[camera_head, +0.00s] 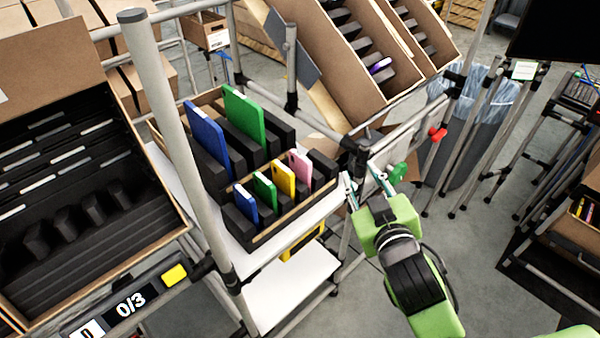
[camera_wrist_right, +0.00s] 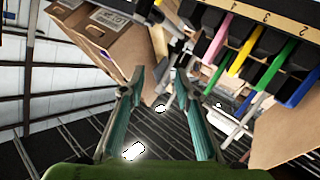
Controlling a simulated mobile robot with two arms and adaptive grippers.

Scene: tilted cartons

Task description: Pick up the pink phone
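The pink phone (camera_head: 299,169) stands upright in a slot at the right end of the front row of a black-slotted carton (camera_head: 291,228). A yellow phone (camera_head: 284,177), a green phone (camera_head: 265,189) and a blue phone (camera_head: 245,203) stand to its left. My right gripper (camera_head: 364,176) is open and empty, to the right of the carton and apart from the pink phone. In the right wrist view, the open fingers (camera_wrist_right: 160,82) have nothing between them; the pink phone (camera_wrist_right: 216,40) shows to their upper right. My left gripper is not in view.
A larger blue item (camera_head: 207,139) and a green one (camera_head: 244,118) stand in the carton's back row. A grey post (camera_head: 180,130) rises left of the carton. Tilted cartons (camera_head: 352,80) stand behind. A dark-slotted carton (camera_head: 75,170) fills the left.

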